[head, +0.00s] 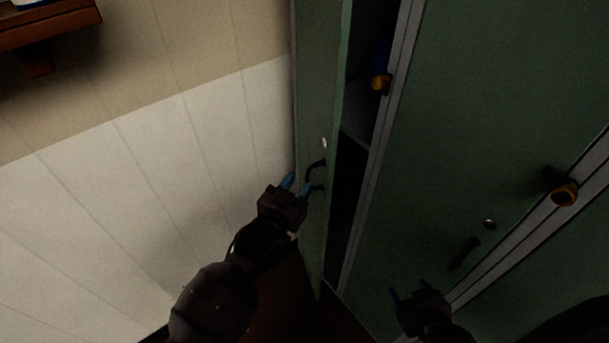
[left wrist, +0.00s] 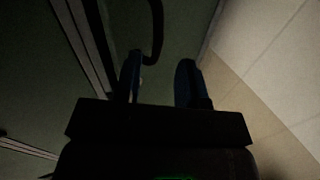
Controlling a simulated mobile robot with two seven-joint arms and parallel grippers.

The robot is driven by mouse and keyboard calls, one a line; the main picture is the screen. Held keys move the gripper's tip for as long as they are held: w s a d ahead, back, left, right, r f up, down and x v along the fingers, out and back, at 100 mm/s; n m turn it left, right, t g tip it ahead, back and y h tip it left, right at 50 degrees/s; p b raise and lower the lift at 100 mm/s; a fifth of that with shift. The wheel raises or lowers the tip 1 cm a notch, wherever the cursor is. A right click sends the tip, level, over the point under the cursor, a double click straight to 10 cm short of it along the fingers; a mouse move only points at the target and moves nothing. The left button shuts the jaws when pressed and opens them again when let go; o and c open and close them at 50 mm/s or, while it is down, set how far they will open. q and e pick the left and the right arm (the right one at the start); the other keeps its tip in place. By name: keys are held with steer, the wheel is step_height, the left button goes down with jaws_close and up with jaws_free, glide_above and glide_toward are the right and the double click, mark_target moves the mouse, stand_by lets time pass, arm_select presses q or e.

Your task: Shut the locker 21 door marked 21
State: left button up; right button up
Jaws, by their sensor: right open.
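The green locker door (head: 322,90) at centre left stands ajar, with the dark inside of the locker showing to its right. No number can be read on it. It has a black curved handle (head: 314,170) below a small round lock. My left gripper (head: 297,185) is at this handle, its blue-tipped fingers apart. In the left wrist view the handle (left wrist: 157,35) reaches down close to the left finger; I cannot tell whether it touches. My right gripper (head: 406,292) is open and empty at the lower right, in front of a closed green door.
The closed green door (head: 480,130) on the right has a black handle (head: 464,253) and a lock. Orange-brown knobs (head: 564,194) stick out at the right and near the open locker's edge. A pale panelled wall (head: 150,160) is on the left, with a wooden shelf (head: 45,22) above.

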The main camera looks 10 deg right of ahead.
arm_select(q)
steer(key=v, duration=0.6)
steer(key=shift+s+a, duration=0.15)
